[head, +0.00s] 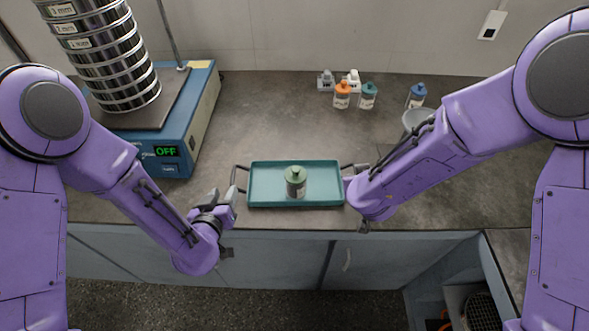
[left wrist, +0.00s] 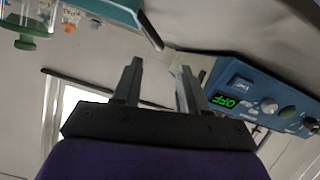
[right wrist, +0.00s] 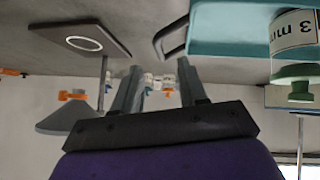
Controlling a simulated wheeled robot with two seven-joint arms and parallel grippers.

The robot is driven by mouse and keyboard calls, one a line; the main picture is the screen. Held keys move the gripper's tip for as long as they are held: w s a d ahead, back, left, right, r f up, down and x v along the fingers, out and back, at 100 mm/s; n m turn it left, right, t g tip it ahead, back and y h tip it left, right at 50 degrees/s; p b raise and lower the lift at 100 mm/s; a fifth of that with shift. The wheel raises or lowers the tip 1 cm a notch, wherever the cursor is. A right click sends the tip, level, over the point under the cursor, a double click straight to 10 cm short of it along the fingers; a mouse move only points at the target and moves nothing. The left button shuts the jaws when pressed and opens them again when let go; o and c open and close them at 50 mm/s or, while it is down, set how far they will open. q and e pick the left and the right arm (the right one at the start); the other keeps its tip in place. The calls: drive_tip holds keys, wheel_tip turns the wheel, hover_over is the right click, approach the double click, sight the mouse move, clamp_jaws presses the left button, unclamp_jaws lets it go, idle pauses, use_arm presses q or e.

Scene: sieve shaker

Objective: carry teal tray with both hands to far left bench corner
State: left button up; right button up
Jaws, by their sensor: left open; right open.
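The teal tray (head: 268,197) lies flat near the bench's front edge. A green-capped bottle (head: 295,184) stands upright on it. It has a black handle at each end. My left gripper (head: 227,204) is open and empty, just left of the left handle (head: 236,180), apart from it. The left wrist view shows this handle (left wrist: 150,30) beyond the fingertips. My right gripper is mostly hidden behind its wrist in the head view, at the tray's right end. In the right wrist view its fingers (right wrist: 159,68) are open, with the right handle (right wrist: 171,38) just beyond and nothing between them.
A blue sieve shaker (head: 201,120) reading OFF, with a tall sieve stack (head: 115,70), fills the left side of the bench. Orange- and teal-capped bottles (head: 342,96) and a blue-capped one (head: 416,96) stand at the back right. The bench between shaker and bottles is clear.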

sight(233, 175)
use_arm(q)
drive_tip(key=shift+s+r, duration=0.25)
drive_tip(key=shift+s, duration=0.2)
drive_tip(key=x, duration=1.1)
drive_tip(key=shift+s, duration=0.1)
use_arm(e)
drive_tip(key=x, duration=1)
drive_tip(key=shift+s, duration=0.1)
use_arm(q)
clamp_jaws()
use_arm(e)
clamp_jaws()
